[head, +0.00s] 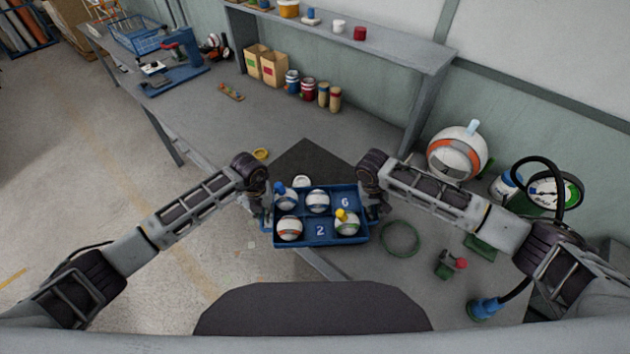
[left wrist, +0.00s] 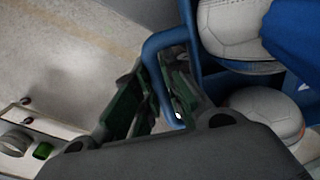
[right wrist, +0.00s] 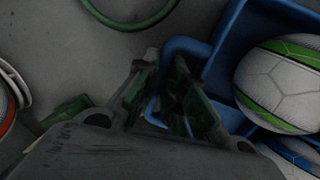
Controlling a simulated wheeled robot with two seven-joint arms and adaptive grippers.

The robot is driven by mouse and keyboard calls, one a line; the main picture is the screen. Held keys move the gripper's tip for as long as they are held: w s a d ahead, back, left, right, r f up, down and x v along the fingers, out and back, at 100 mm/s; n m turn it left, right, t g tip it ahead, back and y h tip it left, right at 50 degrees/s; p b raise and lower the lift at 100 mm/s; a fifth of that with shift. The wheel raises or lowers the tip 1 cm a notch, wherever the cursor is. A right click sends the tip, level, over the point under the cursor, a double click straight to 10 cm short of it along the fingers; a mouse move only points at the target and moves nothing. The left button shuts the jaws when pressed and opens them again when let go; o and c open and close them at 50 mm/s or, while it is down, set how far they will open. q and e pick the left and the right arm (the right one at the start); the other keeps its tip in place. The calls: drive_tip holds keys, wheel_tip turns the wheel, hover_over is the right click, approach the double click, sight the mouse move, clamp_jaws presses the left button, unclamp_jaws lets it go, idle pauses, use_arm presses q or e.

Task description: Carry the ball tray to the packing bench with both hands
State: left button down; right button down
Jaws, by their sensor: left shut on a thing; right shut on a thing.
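The blue ball tray (head: 322,243) is in the middle of the head view, between my two arms. It holds several balls in compartments; two empty ones show the numbers 2 and 6. One ball (head: 289,228) sits at the front left, and a green-striped ball (head: 347,223) with a yellow piece on top sits at the front right. My left gripper (left wrist: 150,105) is shut on the tray's left handle (left wrist: 152,62). My right gripper (right wrist: 160,100) is shut on the tray's right handle (right wrist: 184,46). The tray looks about level; its height over the bench is hard to tell.
A grey bench (head: 262,125) runs along the wall, with a dark mat (head: 312,158) behind the tray. A green ring (head: 400,238), a red-knobbed device (head: 452,263) and a large striped ball (head: 457,153) stand on the right. Paper bags (head: 266,64) and cans stand at the back. Open floor lies left.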

use_arm(q)
drive_tip(key=shift+w+f+b, duration=0.1)
drive_tip(key=shift+f+b, duration=0.2)
drive_tip(key=shift+b, duration=0.05)
use_arm(e)
drive_tip(key=shift+f, duration=0.4)
use_arm(q)
drive_tip(key=c, duration=1.5)
unclamp_jaws()
use_arm(e)
drive_tip(key=c, duration=1.5)
unclamp_jaws()
use_arm(q)
drive_tip(key=shift+r, duration=0.2)
use_arm(e)
drive_tip(key=shift+a+r, duration=0.1)
drive_tip(key=shift+r, duration=0.15)
